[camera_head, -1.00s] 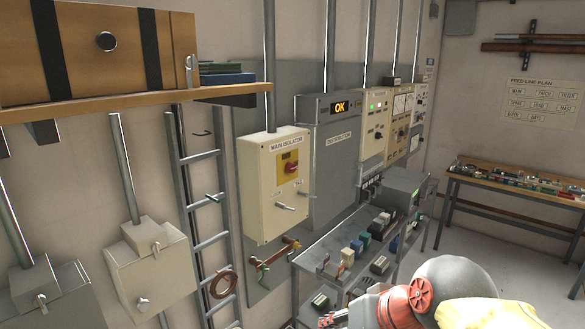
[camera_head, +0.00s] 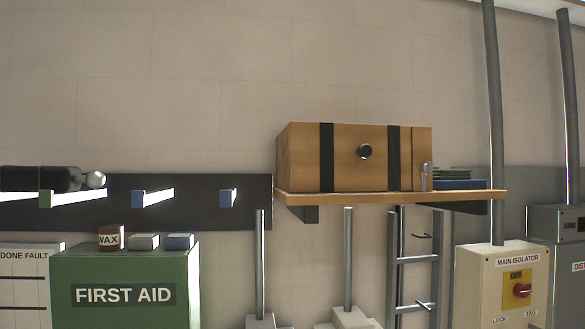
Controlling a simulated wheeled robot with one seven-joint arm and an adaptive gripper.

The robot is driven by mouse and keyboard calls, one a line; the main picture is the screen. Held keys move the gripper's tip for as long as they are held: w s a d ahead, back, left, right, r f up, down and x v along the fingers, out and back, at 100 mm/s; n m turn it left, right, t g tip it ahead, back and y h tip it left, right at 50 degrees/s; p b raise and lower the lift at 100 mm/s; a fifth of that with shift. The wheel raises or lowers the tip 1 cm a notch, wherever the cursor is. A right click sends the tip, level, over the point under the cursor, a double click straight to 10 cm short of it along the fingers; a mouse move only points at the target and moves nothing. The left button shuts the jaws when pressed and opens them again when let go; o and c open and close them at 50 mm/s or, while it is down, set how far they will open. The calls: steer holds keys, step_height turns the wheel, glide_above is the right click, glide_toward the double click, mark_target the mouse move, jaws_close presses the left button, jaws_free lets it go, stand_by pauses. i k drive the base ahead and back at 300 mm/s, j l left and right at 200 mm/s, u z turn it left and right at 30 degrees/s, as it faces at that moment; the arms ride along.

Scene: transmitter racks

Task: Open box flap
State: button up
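A wooden box (camera_head: 362,172) with two dark vertical bands stands on a wall shelf (camera_head: 390,197). The front looks closed, with no gap visible. My gripper is not in view.
Books (camera_head: 458,178) lie on the shelf right of the box. A green first aid cabinet (camera_head: 130,285) stands lower left, with a wax jar (camera_head: 110,238) on top. A dark peg rail (camera_head: 185,200) is left of the shelf. A ladder (camera_head: 416,259) and main isolator (camera_head: 492,285) are below right.

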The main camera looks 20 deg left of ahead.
mark_target(324, 156)
steer(key=u, duration=1)
